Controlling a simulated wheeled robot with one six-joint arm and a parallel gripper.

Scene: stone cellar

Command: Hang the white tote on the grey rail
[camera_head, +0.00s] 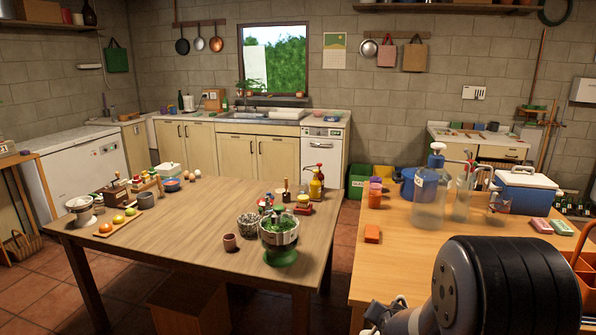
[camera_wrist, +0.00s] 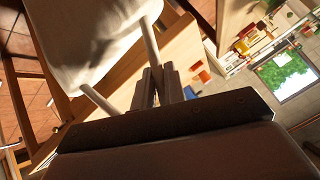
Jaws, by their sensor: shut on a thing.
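The white tote (camera_wrist: 90,40) fills the upper left of the wrist view, with its pale straps running down toward my gripper. My gripper (camera_wrist: 159,72) is shut on the tote in the middle of the wrist view. Where the jaws meet the straps is dark and hard to make out. The tote does not show in the head view, and the gripper cannot be clearly told there. I cannot tell any grey rail for certain in either view.
A wooden table (camera_head: 180,225) stands left of centre, crowded with kitchen things. A second table (camera_head: 385,270) at right holds clear pump bottles (camera_head: 428,200) and a blue-white cooler (camera_head: 525,192). A green bag (camera_head: 117,58) hangs on the left wall. Tiled floor lies between the tables.

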